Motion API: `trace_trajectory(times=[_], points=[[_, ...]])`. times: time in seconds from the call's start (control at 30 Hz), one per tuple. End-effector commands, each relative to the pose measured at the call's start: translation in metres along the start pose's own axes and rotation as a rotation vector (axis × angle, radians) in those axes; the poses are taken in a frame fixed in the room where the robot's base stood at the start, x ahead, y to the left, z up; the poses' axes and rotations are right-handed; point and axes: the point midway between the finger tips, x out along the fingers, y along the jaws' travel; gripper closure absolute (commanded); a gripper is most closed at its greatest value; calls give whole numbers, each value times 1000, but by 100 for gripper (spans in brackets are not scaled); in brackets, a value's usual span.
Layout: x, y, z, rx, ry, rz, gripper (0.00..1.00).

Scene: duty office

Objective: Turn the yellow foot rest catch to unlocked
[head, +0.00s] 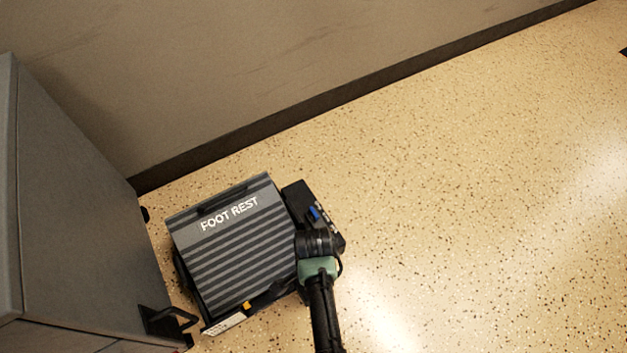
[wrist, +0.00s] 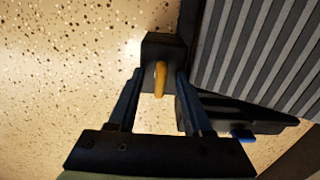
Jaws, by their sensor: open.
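The yellow catch (wrist: 160,80) is a short, narrow lever on a dark block (wrist: 163,47) beside the foot rest's ribbed surface. In the wrist view it lies roughly upright in the picture. My gripper (wrist: 160,76) is open, with one finger on each side of the catch and small gaps showing; I cannot tell how deep the fingertips reach. The grey ribbed foot rest (head: 230,245), lettered FOOT REST, sits on the floor in the head view. My arm comes down at its right edge and hides my fingers and the catch there.
A grey cabinet (head: 70,220) stands close on the left, with a black bracket (head: 170,320) at its base. A black part with a blue tab (head: 314,213) sits at the foot rest's right. A wall (head: 250,70) runs behind. Speckled floor (head: 480,220) is clear on the right.

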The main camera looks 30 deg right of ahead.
Motion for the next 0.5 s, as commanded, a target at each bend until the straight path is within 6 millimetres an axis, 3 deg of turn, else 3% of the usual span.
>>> trace_trajectory(times=[0.27, 0.5], points=[[0, 0, 0, 0, 0, -1, 50], [0, 0, 0, 0, 0, -1, 93]])
